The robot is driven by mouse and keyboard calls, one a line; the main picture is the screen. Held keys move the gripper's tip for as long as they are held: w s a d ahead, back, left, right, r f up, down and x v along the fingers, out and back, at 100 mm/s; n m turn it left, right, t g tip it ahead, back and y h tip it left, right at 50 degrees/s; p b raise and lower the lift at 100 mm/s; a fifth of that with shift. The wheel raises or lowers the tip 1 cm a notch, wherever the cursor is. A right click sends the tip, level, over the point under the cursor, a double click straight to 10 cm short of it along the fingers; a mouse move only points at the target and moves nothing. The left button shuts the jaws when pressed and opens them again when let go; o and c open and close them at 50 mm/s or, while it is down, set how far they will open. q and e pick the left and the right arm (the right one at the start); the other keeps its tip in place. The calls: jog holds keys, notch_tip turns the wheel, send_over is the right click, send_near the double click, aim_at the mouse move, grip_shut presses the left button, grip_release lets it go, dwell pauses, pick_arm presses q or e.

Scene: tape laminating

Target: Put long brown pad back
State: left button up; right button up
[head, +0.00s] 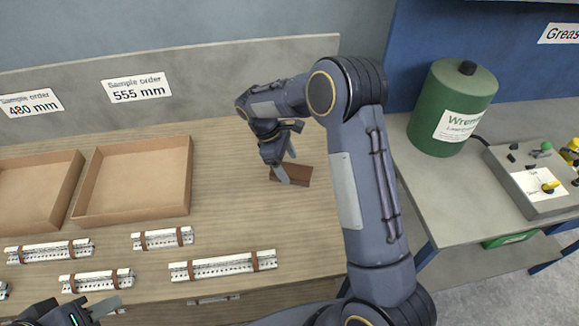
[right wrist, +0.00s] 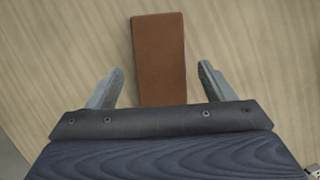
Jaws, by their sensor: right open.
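The long brown pad (head: 297,174) lies flat on the wooden table, right of the trays, partly hidden behind my right gripper in the head view. My right gripper (head: 285,166) is over the pad with its fingers apart. In the right wrist view the brown pad (right wrist: 160,60) runs away from me between the open fingers of my right gripper (right wrist: 158,88), with a gap on each side. Its near end is hidden by the gripper body. My left gripper (head: 92,311) is at the bottom left edge, only partly in view, and its jaw state is unclear.
Two empty brown trays (head: 136,218) (head: 28,224) stand at the left. Several white strips with brown bands (head: 222,266) lie along the front of the table. A green canister (head: 452,108) and a grey control box (head: 535,175) stand on the side bench.

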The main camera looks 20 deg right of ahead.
jog(key=v, duration=1)
jog(key=s+d+r+m+t+y, duration=0.1)
jog(key=s+d+r+m+y, duration=0.15)
jog(key=s+r, duration=0.3)
jog(key=s+a+m+t+y, duration=0.2)
jog(key=s+m+t+y, duration=0.3)
jog(key=s, duration=1.9)
jog(key=m+t, duration=0.2)
jog(key=m, duration=0.3)
jog(key=shift+s+r, duration=0.2)
jog(key=shift+s, duration=0.15)
